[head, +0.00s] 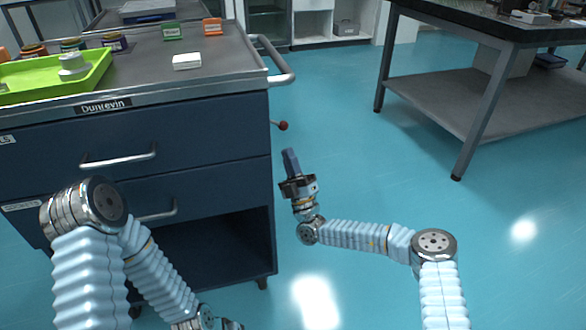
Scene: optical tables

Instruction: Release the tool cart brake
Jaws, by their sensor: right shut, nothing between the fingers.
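The tool cart (200,135) is dark blue with a grey top and stands at the left. The brake lever, a short rod with a red knob (283,126), sticks out from the cart's right side below the push handle (285,68). My right gripper (289,153) is shut and empty, pointing up just below the red knob, with a small gap seen between them. My left arm comes in at the lower left in front of the cart. Its gripper is not clearly visible; the arm runs out at the bottom edge.
On the cart top are a green tray (104,70), a white box (187,61), green (173,32) and orange (212,27) card holders and several jars. An optical table (455,95) stands at the right. The blue floor (345,130) between them is clear.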

